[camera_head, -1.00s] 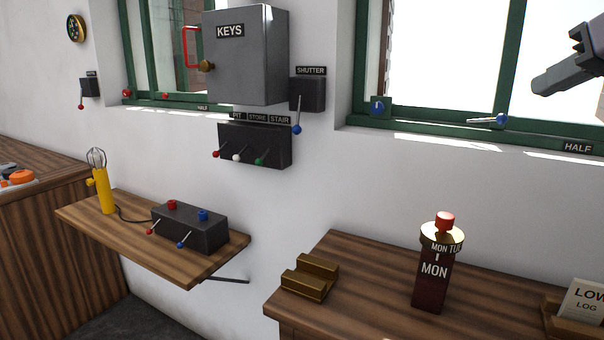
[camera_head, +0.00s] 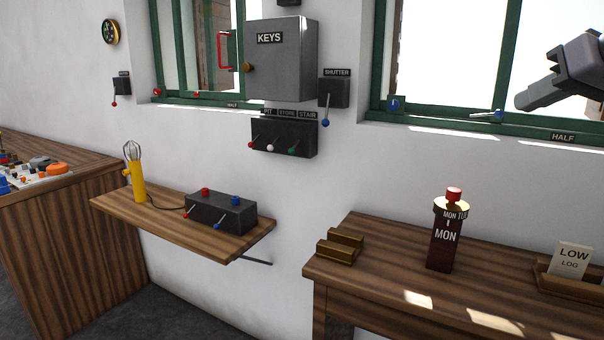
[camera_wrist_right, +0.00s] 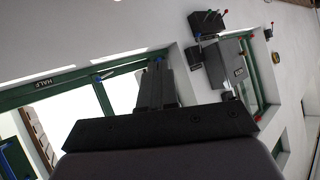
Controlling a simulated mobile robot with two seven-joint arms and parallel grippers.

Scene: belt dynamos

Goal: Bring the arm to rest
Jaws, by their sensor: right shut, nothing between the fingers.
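My right gripper (camera_head: 527,98) is at the upper right of the head view, in front of the right window. Its dark fingers are together, with nothing between them, and point left and slightly down. It is apart from every switch, shelf and table. In the right wrist view the gripper's fingers (camera_wrist_right: 158,88) are close together against the window and wall. My left gripper is not in either view.
A grey KEYS cabinet (camera_head: 283,62), SHUTTER switch (camera_head: 333,93) and three-lever switch box (camera_head: 284,138) are on the wall. A small shelf (camera_head: 165,226) juts out at left. A wooden table (camera_head: 390,262) holds a MON block (camera_head: 444,245) and a LOW LOG card (camera_head: 571,261).

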